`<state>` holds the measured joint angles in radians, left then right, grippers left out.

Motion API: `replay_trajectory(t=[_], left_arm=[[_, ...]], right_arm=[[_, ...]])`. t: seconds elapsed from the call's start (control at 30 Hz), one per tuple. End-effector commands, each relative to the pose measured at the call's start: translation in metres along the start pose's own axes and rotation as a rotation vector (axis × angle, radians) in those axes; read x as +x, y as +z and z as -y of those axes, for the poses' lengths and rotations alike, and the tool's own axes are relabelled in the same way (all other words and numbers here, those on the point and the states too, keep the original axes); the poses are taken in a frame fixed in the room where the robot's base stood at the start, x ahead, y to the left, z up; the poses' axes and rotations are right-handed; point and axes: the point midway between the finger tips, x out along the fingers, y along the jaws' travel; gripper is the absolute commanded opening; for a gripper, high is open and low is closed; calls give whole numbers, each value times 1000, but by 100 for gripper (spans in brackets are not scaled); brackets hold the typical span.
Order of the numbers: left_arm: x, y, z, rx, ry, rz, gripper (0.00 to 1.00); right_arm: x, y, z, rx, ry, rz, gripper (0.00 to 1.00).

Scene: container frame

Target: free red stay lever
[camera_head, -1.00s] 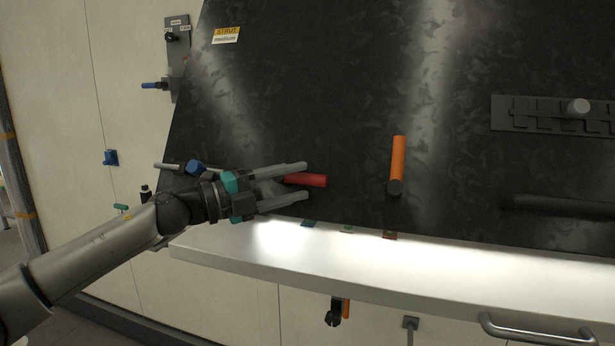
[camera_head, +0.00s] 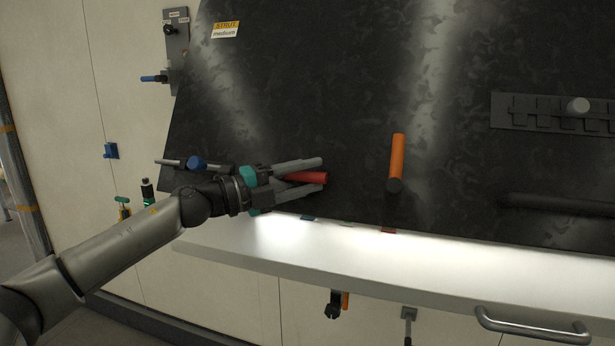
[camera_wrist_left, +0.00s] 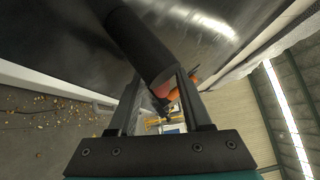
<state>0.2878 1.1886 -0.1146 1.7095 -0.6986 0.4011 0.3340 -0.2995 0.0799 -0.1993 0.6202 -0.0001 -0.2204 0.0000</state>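The red lever (camera_head: 307,178) lies roughly level against the lower part of the dark marbled panel (camera_head: 330,90). My left gripper (camera_head: 324,170) comes from the left in the head view, with its fingers apart, one above and one below the lever. Contact with the lever cannot be told. In the left wrist view the two fingers (camera_wrist_left: 158,95) stand apart. A dark cylinder (camera_wrist_left: 140,42) reaches between their tips, with a small reddish patch (camera_wrist_left: 163,89) near its end. The lever's left part is hidden by the gripper. My right gripper is not in view.
An orange handle (camera_head: 397,157) stands upright on the panel to the right. A white ledge (camera_head: 400,262) with a metal handle (camera_head: 530,327) runs below. A blue-knobbed rod (camera_head: 196,163) is close behind my left wrist. A slotted plate (camera_head: 550,112) sits at far right.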

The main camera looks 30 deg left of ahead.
Motion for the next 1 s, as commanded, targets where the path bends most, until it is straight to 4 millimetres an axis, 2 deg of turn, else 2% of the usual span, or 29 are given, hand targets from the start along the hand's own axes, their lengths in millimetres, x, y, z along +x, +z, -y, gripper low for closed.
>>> replay_trajectory(t=[0.07,0.4,1.0], left_arm=[[0,0,0,0,0,0,39],[0,0,0,0,0,0,1],[0,0,0,0,1,-1,0]], right_arm=[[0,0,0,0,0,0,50],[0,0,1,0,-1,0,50],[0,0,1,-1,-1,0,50]])
